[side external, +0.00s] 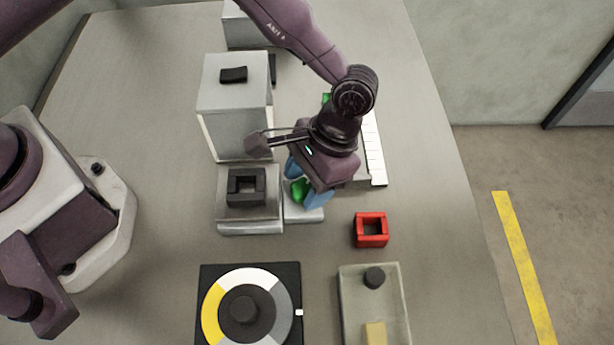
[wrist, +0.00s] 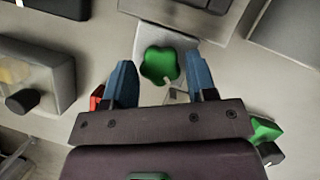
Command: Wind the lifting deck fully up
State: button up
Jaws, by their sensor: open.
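The green lobed knob (side external: 298,190) sits on a pale grey block (side external: 305,215) beside the deck. In the wrist view the knob (wrist: 160,64) shows between my fingers. The lifting deck appears to be the grey platform (side external: 228,211) left of the knob, low over its base, with a black square frame (side external: 245,187) on it. My gripper (side external: 304,185) is open, pointing down at the knob. Its blue fingers stand on either side of the knob, with gaps visible in the wrist view (wrist: 160,78). I cannot tell how far down the fingertips reach.
A grey housing (side external: 235,115) stands behind the deck. A red square frame (side external: 371,229) lies right of the knob. A tray (side external: 352,310) holds a black knob and yellow block. A dial (side external: 245,312) lies in front. A white marked strip (side external: 373,150) lies behind my gripper.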

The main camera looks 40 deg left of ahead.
jog(key=c, duration=0.7)
jog(key=shift+o, duration=0.2)
jog(key=shift+m, duration=0.4)
jog(key=m+y, duration=0.1)
jog(key=m, duration=0.1)
jog(key=shift+d+m+t, duration=0.15)
jog(key=shift+m+t, duration=0.15)
jog(key=shift+m, duration=0.1)
jog(key=m+t+y, duration=0.1)
jog(key=m, duration=0.2)
jog(key=shift+d+r+m, duration=0.1)
jog(key=shift+m, duration=0.2)
jog(key=m+t, duration=0.1)
jog(key=m, duration=0.3)
jog(key=m+t+y, duration=0.1)
jog(key=m, duration=0.1)
jog(key=shift+s+m+t, duration=0.25)
jog(key=shift+m+t, duration=0.05)
jog(key=shift+m, duration=0.1)
jog(key=o, duration=0.7)
jog(key=shift+c, duration=0.2)
